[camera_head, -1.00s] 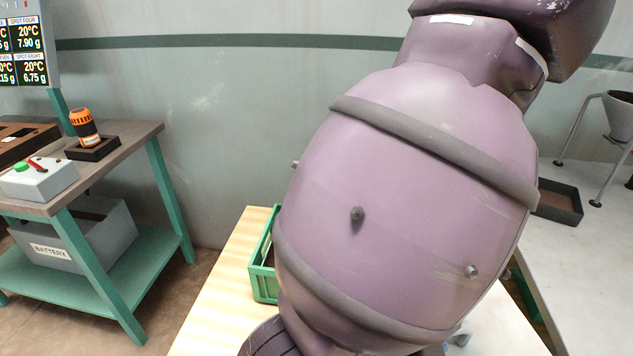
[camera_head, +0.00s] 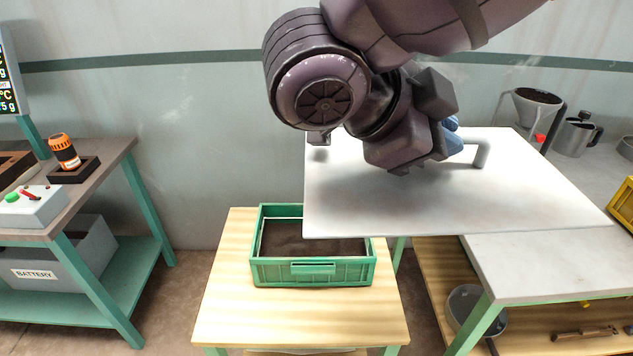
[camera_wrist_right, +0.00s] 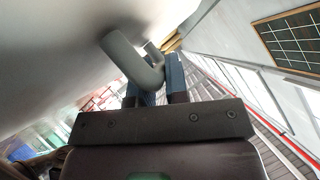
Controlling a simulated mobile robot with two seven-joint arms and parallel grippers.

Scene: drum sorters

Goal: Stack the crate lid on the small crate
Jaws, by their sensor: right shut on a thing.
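The small crate (camera_head: 313,271) is green, open-topped and dark inside, and stands on a light wooden table in the head view. The crate lid (camera_head: 400,205) is a wide pale flat panel with a grey bent handle (camera_head: 482,153). It hangs above and to the right of the crate, its left part overlapping the crate's right side in the picture. My right gripper (camera_head: 453,138), with blue fingers, is shut on the handle. The wrist view shows the handle (camera_wrist_right: 135,60) between the blue fingers (camera_wrist_right: 158,82) and the lid's pale surface beside it. My left gripper is not in view.
The wooden table (camera_head: 230,310) has bare room around the crate. A pale counter (camera_head: 560,260) stands to the right, with a funnel stand (camera_head: 535,105) and a metal jug (camera_head: 576,135). A green-legged bench (camera_head: 100,165) stands at the left.

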